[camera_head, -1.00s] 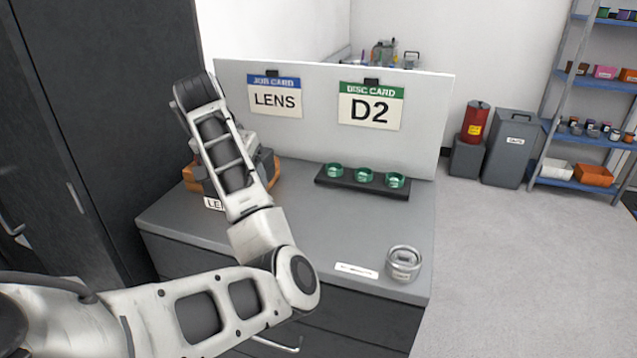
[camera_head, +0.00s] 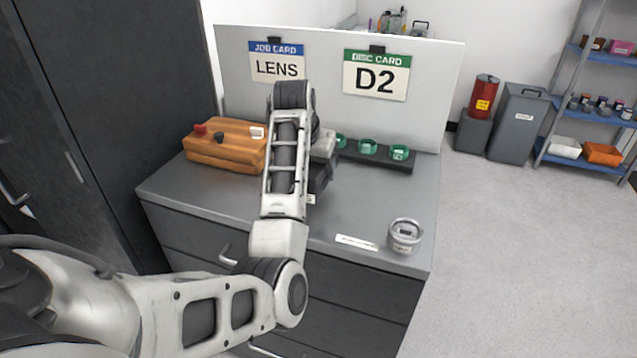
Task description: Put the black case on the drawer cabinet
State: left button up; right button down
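The black case (camera_head: 322,174) shows only as a dark piece with a corner of its white label, just right of my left forearm; the forearm hides the rest. My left gripper (camera_head: 324,146) is over the top of the drawer cabinet (camera_head: 375,205), with its fingers mostly hidden. The case has moved along with it, so it is held there. I cannot tell whether the case touches the cabinet top. My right gripper is not in view.
A wooden block (camera_head: 225,150) with small coloured pieces sits at the cabinet's back left. A black rack (camera_head: 385,160) with green rings stands by the card panel (camera_head: 435,90).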

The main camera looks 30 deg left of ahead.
pick_arm(q)
jog(key=shift+w+d+f, duration=0.35)
jog(key=shift+f, duration=0.1)
jog(key=f, duration=0.3)
jog(key=shift+w+d+p, duration=0.2)
jog(key=shift+d+p, duration=0.05)
jog(key=shift+p, duration=0.1)
jog(key=shift+f, duration=0.4)
jog(key=o, duration=1.4)
jog(key=shift+f, duration=0.2)
jog(key=shift+c, duration=0.2)
